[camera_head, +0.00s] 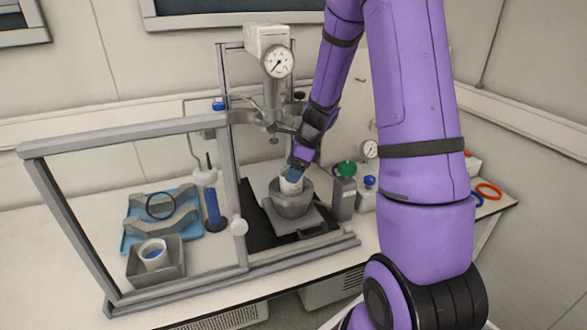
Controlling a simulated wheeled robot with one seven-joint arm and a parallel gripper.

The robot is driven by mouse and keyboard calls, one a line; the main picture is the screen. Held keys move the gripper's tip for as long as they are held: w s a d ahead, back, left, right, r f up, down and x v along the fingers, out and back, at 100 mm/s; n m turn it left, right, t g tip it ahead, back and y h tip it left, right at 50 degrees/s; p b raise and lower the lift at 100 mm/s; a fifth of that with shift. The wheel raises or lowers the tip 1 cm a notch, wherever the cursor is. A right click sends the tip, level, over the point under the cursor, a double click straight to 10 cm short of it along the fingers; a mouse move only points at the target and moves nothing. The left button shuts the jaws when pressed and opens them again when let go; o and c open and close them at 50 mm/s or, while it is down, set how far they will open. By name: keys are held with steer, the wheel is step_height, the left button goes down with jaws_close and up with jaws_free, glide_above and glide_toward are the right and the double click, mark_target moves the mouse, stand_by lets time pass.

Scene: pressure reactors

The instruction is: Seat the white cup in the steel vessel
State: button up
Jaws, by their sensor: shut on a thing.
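The steel vessel (291,208) is a grey, open-topped pot on a square base, below the pressure gauge head. The white cup (290,186) is upright at the vessel's mouth, with its upper part showing above the rim. My gripper (294,170) reaches down from the upper right and is shut on the cup's upper edge. The fingertips are small and partly hidden. The cup's lower part is hidden by the vessel wall, so I cannot tell if it touches the bottom.
A metal frame (128,138) stands at the left and front. A grey box (170,275) holds another white cup (153,253). A blue tray (190,243) lies behind it. The gauge (277,62) hangs above the vessel. A grey block with a green knob (346,169) stands right of the vessel.

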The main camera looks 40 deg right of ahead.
steer(key=shift+f, duration=0.25)
stand_by(0.6)
steer(key=o, duration=1.3)
steer(key=v, duration=1)
steer(key=shift+r, duration=0.4)
steer(key=shift+s, duration=0.1)
